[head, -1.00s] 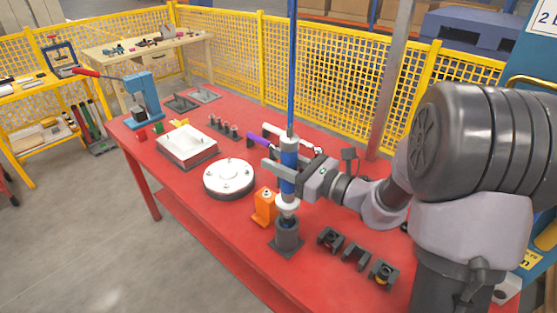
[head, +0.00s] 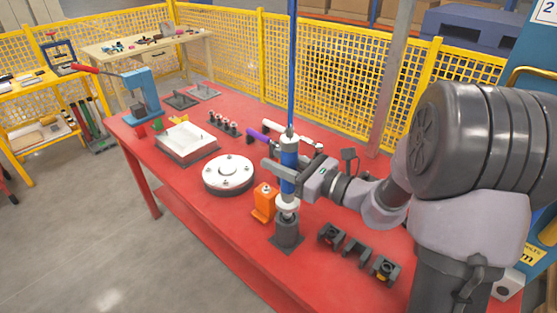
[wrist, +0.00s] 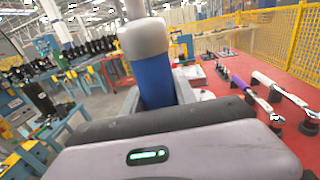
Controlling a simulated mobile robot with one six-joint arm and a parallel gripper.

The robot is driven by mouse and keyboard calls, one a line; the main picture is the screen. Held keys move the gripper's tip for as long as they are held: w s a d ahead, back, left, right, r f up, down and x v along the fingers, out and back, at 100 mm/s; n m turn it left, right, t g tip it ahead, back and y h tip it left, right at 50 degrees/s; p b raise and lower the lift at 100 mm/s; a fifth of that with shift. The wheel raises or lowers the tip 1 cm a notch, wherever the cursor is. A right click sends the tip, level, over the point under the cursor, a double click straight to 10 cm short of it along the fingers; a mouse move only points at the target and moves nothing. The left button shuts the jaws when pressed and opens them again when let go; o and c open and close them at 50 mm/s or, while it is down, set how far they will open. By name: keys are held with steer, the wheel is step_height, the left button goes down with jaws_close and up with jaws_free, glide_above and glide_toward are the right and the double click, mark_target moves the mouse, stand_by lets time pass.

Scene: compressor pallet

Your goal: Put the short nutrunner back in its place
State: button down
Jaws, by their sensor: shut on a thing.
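The short nutrunner (head: 289,153) is an upright tool with a blue body, a white collar and a pale lower end. My gripper (head: 286,170) is shut around its blue body and holds it vertical. A dark grey cup-like holder (head: 287,234) on a square plate stands directly below it. The lower end is at the holder's mouth; I cannot tell whether it is inside or just above. In the wrist view the blue body (wrist: 152,80) fills the space between the jaws, with a pale cap on top. The lower end is hidden there.
An orange block (head: 264,203) stands close left of the holder. A round white-topped flange (head: 229,174) lies further left. Dark cradles (head: 357,251) stand to the right. A purple-handled wrench (head: 262,140) lies behind. A blue pole (head: 291,70) rises above the nutrunner.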

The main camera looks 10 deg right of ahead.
steer(key=shift+f+b, duration=2.1)
steer(key=shift+f, duration=0.45)
stand_by(0.4)
steer(key=c, duration=0.9)
jaws_free()
steer(key=p+v, duration=0.4)
steer(key=v, duration=1.3)
steer(key=shift+d, duration=0.25)
